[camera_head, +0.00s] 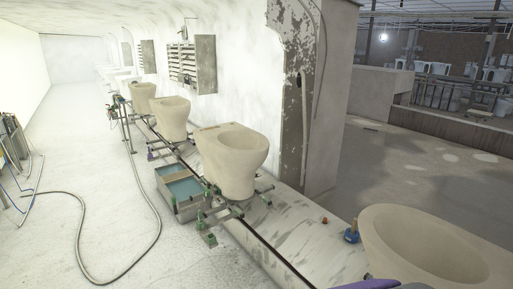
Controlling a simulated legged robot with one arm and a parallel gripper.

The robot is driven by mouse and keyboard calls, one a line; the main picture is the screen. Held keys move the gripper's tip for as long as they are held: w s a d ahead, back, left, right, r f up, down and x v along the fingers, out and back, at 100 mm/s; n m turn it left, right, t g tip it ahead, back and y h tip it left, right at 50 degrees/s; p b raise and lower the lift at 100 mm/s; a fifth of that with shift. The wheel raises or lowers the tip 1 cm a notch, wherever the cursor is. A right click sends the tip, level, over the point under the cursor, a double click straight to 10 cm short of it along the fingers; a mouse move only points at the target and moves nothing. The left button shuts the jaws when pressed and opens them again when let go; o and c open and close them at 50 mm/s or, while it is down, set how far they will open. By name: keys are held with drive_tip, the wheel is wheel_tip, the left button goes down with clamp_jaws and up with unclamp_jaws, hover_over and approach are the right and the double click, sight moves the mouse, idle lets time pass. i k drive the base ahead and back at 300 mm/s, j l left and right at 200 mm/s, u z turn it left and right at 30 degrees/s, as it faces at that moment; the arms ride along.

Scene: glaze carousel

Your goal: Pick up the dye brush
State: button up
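A small blue object with a short tan upright stick (351,235) stands on the pale, streaked ledge, just left of the nearest toilet bowl. It may be the dye brush, perhaps in a pot, but it is too small to be sure. A small red piece (325,220) lies on the same ledge to its left. My gripper is not in view. A purple and dark shape shows at the bottom edge, cut off by the frame; I cannot tell what it is.
A large beige toilet bowl (425,245) fills the lower right. More unglazed toilets (235,155) stand on supports along the wall. A bin of blue-green liquid (182,187) sits beside them. A hose (82,225) lies on the floor at left. A peeling pillar (320,100) stands behind the ledge.

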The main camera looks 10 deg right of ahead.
sight(354, 222)
drive_tip(key=i+l+z, duration=0.2)
drive_tip(key=z, duration=0.15)
drive_tip(key=i+z, duration=0.85)
drive_tip(key=z, duration=1.45)
drive_tip(key=u, duration=1.5)
drive_tip(key=i+j+z, duration=0.35)
drive_tip(key=j, duration=0.3)
drive_tip(key=i+j+z, duration=0.15)
drive_tip(key=j, duration=0.25)
drive_tip(key=i+j+z, duration=0.15)
drive_tip(key=j, duration=0.25)
drive_tip(key=i+j+z, duration=0.15)
drive_tip(key=j, duration=0.25)
drive_tip(key=i+j+z, duration=0.2)
drive_tip(key=j, duration=0.2)
